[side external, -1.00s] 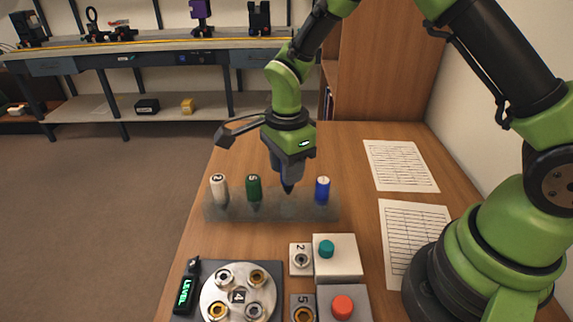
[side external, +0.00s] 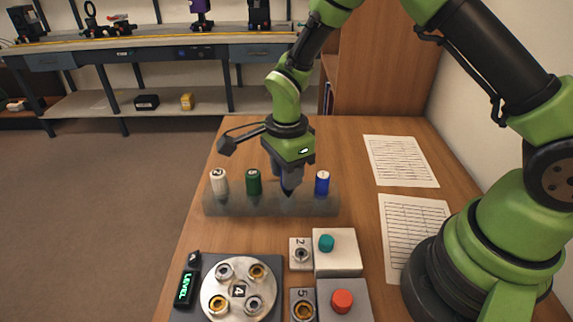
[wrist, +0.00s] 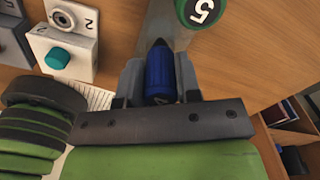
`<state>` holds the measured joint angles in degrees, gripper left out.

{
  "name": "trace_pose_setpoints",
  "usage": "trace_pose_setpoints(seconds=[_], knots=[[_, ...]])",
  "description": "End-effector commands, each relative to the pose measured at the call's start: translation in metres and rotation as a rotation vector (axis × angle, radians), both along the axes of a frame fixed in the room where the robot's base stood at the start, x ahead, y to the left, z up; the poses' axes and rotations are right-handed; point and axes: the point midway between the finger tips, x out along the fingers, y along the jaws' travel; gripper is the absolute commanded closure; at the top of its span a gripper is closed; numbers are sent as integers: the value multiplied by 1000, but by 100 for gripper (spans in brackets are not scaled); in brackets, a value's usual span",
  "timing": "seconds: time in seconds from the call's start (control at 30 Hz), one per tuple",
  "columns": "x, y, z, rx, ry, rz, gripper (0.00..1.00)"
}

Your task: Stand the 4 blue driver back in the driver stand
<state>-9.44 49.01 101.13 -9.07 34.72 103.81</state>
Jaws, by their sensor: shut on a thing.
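My gripper (side external: 288,192) points down over the driver stand (side external: 235,205), in the gap between the green driver (side external: 253,182) and another blue driver (side external: 322,183). In the wrist view its fingers (wrist: 160,85) are shut around a blue driver handle (wrist: 160,72). The fingers hide this driver in the side view, and I cannot read its number. I cannot tell whether its shaft is in a stand hole. A white driver marked 2 (side external: 218,183) stands at the stand's left. The green driver is marked 5 in the wrist view (wrist: 203,9).
In front lie a round plate (side external: 238,290) with several lens rings, a LEVEL device (side external: 187,285), a box with a teal knob (side external: 335,258) and one with a red button (side external: 343,302). Paper sheets (side external: 402,160) lie at right. The table behind the stand is clear.

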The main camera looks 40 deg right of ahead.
Motion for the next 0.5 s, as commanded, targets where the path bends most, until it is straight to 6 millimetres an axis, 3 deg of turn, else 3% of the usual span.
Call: trace_pose_setpoints(seconds=[0.5], knots=[[0, 0, -16, 1, -1, -2, 90]])
